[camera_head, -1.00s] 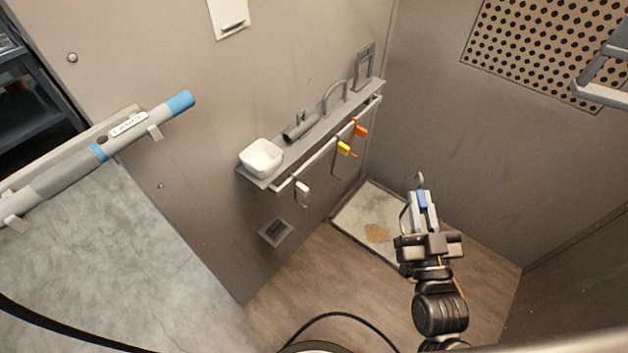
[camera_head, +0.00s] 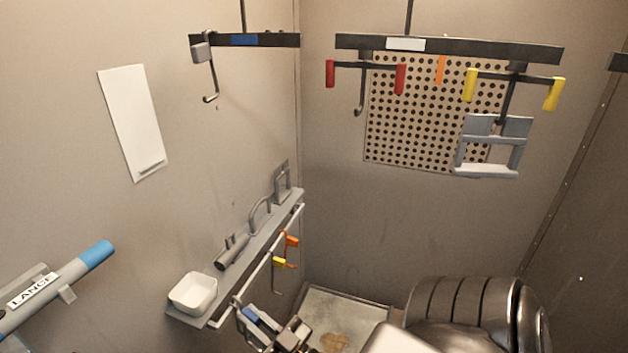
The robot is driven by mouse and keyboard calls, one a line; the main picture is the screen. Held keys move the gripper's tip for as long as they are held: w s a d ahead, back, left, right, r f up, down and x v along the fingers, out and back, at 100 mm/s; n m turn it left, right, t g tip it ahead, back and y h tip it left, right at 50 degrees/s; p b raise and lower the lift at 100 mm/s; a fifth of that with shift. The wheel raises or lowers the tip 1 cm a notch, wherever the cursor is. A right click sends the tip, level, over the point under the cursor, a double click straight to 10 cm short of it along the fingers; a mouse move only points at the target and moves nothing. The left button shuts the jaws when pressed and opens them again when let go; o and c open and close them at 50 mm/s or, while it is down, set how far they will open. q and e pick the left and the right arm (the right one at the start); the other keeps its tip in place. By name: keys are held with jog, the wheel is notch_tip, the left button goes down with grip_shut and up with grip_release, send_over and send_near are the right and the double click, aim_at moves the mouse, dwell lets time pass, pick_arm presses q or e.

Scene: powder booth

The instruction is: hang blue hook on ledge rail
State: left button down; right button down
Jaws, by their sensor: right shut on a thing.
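My right gripper (camera_head: 258,322) is at the bottom of the view, shut on the blue hook (camera_head: 250,313), whose blue part shows between the fingers. The ledge rail (camera_head: 267,259) is a pale bar along the front of the grey wall ledge (camera_head: 243,252). The gripper is close to the rail's near left end. A small curved hook end shows by the rail there; I cannot tell whether it belongs to the blue hook or touches the rail. My left gripper is not in view.
Orange (camera_head: 292,241) and yellow (camera_head: 279,261) hooks hang farther along the rail. A white bowl (camera_head: 193,292) stands on the ledge's near end. Overhead bars (camera_head: 450,48) carry red and yellow hooks and a grey frame (camera_head: 492,145). A lance (camera_head: 55,288) is at left.

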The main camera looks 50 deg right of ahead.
aim_at(255, 280)
jog(key=s+d+f+n+g+y+b, duration=0.15)
jog(key=d+f, duration=0.35)
jog(key=d, duration=0.5)
jog(key=s+d+f+n+y+b, duration=0.1)
jog(key=d+f+y+b, duration=0.15)
jog(key=d+f, duration=0.5)
jog(key=shift+y, duration=0.4)
jog(key=f+b+x, duration=0.1)
jog(key=b+x, duration=0.1)
jog(key=x, duration=0.3)
jog(key=f+b+x, duration=0.1)
jog(key=b+x, duration=0.1)
jog(key=x, duration=0.3)
jog(key=w+d+b+x, duration=0.1)
jog(key=x, duration=0.4)
jog(key=shift+d+f+b, duration=0.1)
jog(key=shift+f+b, duration=0.3)
jog(key=shift+f, duration=0.3)
jog(key=shift+f+b, duration=0.4)
